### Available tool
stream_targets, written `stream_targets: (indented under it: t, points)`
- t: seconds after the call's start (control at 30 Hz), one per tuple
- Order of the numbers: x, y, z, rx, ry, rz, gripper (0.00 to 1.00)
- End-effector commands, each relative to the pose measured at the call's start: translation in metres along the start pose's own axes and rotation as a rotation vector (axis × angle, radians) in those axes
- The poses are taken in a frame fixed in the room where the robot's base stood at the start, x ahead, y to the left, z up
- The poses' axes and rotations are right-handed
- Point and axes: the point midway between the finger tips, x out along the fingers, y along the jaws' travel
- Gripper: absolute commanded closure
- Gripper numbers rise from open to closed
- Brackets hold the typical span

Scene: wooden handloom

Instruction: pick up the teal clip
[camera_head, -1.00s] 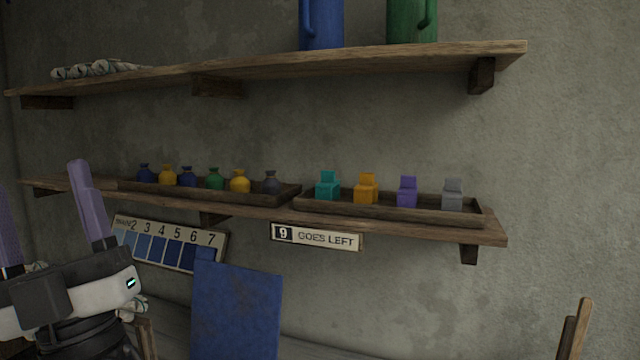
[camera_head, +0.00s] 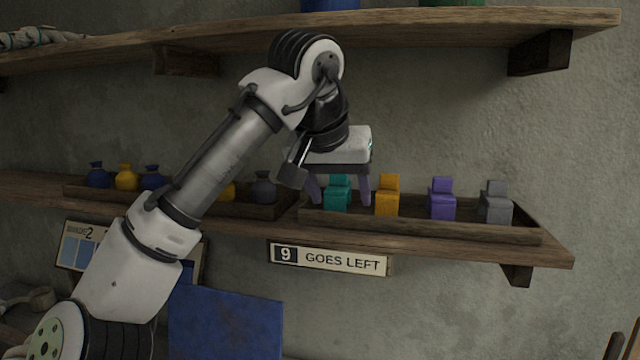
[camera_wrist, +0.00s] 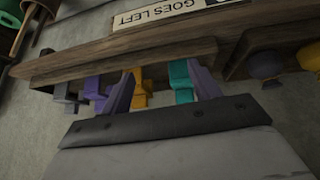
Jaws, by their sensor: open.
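The teal clip (camera_head: 337,196) stands at the left end of the right-hand tray (camera_head: 430,229) on the lower shelf. My gripper (camera_head: 340,201) is open, its two purple fingers pointing down, one on each side of the clip in the head view. In the wrist view, which is upside down, the teal clip (camera_wrist: 180,82) shows between the fingers, close to the right one. The orange clip (camera_wrist: 139,90) also shows between them there, by the left finger. I cannot tell how far the fingers are from the clip in depth. Nothing is held.
The orange clip (camera_head: 387,196), purple clip (camera_head: 441,199) and grey clip (camera_head: 495,203) stand to the right in the same tray. An upper shelf (camera_head: 400,35) runs above. A sign (camera_head: 330,258) hangs below.

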Motion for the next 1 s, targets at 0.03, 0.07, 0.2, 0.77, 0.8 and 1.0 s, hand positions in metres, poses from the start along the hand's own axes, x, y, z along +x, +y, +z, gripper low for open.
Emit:
stream_targets:
  t: [0.03, 0.07, 0.2, 0.77, 0.8, 1.0]
  points:
    - [-0.003, -0.002, 0.006, -0.013, -0.060, -0.035, 0.38]
    - [-0.003, -0.004, 0.010, -0.021, -0.091, -0.050, 0.38]
    - [-0.006, -0.008, 0.018, -0.042, -0.176, -0.090, 0.38]
    - [0.037, -0.015, -0.049, -0.042, -0.185, -0.093, 0.38]
    - [0.038, -0.015, -0.050, -0.042, -0.185, -0.093, 0.38]
    - [0.048, -0.016, -0.073, -0.043, -0.186, -0.093, 0.38]
